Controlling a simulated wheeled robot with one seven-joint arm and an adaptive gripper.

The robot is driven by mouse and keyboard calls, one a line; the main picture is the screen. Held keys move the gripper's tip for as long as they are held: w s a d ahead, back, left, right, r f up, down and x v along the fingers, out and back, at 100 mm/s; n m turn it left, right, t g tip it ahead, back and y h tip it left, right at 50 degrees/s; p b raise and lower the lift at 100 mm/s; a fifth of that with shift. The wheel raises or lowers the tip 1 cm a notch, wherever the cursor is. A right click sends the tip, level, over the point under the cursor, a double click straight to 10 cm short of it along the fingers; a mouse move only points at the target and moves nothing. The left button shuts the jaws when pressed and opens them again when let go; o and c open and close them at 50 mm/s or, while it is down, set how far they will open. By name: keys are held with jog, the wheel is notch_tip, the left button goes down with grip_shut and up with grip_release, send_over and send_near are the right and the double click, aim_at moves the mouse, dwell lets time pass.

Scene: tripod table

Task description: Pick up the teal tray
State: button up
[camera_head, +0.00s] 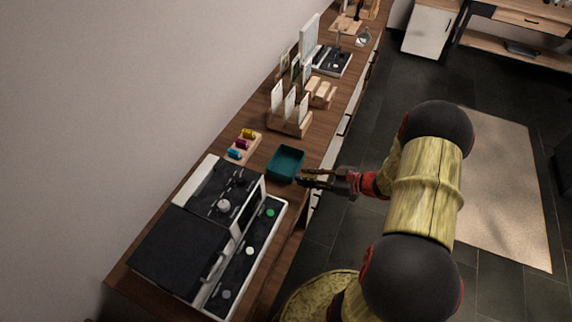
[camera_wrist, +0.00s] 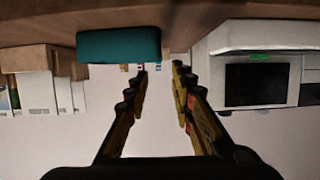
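The teal tray (camera_head: 286,163) is a shallow, open, empty box on the wooden counter. In the wrist view, the picture is upside down and the tray (camera_wrist: 118,45) shows its side wall, left of the fingers. My gripper (camera_head: 302,178) is by the tray's right-hand, near corner in the head view. Its two fingers are spread with an empty gap between them in the wrist view (camera_wrist: 159,70). The fingertips look close to the tray wall but not around it; I cannot tell whether they touch.
A dark-topped appliance with a panel (camera_head: 247,210) stands just nearer than the tray. A wooden rack with white cards (camera_head: 289,120) stands beyond it. A small holder with coloured pieces (camera_head: 242,146) is to its left. Open floor lies right of the counter.

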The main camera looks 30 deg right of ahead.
aim_at(278, 173)
jog(key=b+x, duration=0.2)
jog(key=x, duration=0.4)
jog(key=shift+w+a+f, duration=0.1)
jog(key=shift+w+a, duration=0.05)
jog(key=b+x, duration=0.2)
jog(key=x, duration=0.2)
jog(key=shift+a+f, duration=0.1)
jog(key=shift+f, duration=0.15)
jog(key=shift+w+a, duration=0.2)
jog(key=shift+w, duration=0.1)
jog(key=c, duration=0.3)
grip_shut()
